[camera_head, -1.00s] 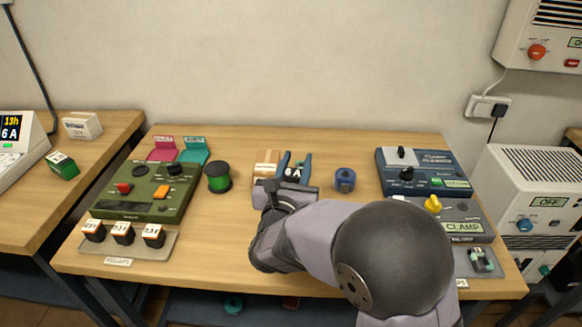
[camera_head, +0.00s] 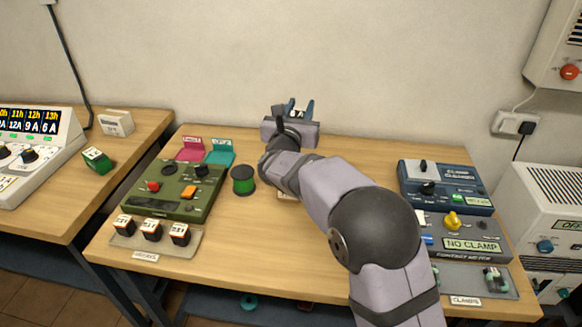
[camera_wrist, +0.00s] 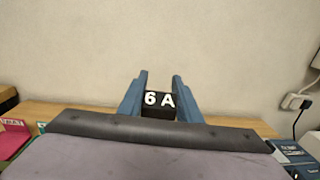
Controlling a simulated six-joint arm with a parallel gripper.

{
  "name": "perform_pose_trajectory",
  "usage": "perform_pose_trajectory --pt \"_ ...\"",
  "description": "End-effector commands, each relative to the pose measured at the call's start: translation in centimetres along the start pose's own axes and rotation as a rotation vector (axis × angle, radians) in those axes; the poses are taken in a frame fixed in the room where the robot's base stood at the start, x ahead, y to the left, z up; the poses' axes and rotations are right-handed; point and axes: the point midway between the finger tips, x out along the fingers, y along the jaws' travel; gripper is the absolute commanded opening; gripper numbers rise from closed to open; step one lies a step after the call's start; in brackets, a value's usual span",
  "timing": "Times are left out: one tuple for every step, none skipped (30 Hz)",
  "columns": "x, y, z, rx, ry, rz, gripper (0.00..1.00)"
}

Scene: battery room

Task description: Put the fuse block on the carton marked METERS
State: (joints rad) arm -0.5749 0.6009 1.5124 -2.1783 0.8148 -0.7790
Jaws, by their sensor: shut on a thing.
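My gripper (camera_head: 299,110) is raised over the back of the middle table, its blue fingers shut on a small dark block marked "6 A" (camera_wrist: 159,106). The block is the fuse block, held upright between the fingertips with the wall behind it. In the head view it is small and partly hidden by the gripper. I cannot read METERS anywhere. A tan box (camera_head: 287,196) on the middle table is mostly hidden behind my arm. A whitish carton (camera_head: 117,122) stands on the left table, its marking too small to read.
The middle table holds a green device (camera_head: 173,190), a green spool (camera_head: 243,180), pink (camera_head: 191,152) and teal (camera_head: 221,155) holders, and a tray of small blocks (camera_head: 150,246). At right are a blue device (camera_head: 444,190) and a "NO CLAMP" unit (camera_head: 465,235). My arm covers the table's centre.

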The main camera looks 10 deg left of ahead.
Motion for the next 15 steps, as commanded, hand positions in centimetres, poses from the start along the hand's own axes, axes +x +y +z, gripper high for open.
perform_pose_trajectory --pt "0.3 0.8 0.4 0.001 -0.001 0.022 0.07" --pt "0.3 1.2 -0.1 -0.003 0.002 0.038 0.07" --pt "0.2 1.4 -0.5 -0.004 0.004 0.048 0.07" --pt "0.2 1.6 -0.7 -0.003 0.003 0.054 0.07" --pt "0.2 1.7 -0.8 -0.004 0.003 0.058 0.07" --pt "0.2 1.8 -0.9 -0.002 0.003 0.063 0.07" --pt "0.2 1.9 -1.0 -0.002 0.002 0.065 0.07" --pt "0.2 1.9 -1.0 -0.001 0.002 0.067 0.07" --pt "0.2 1.9 -1.1 -0.001 0.001 0.068 0.07" --pt "0.2 1.9 -1.1 -0.002 0.002 0.068 0.07" --pt "0.2 1.9 -1.3 -0.002 0.002 0.068 0.07" --pt "0.2 1.9 -1.6 -0.003 0.003 0.067 0.07" --pt "0.2 1.9 -1.9 -0.003 0.003 0.067 0.07" --pt "0.2 1.9 -2.2 -0.002 0.003 0.066 0.07" --pt "0.2 1.9 -2.9 -0.004 0.004 0.066 0.07"
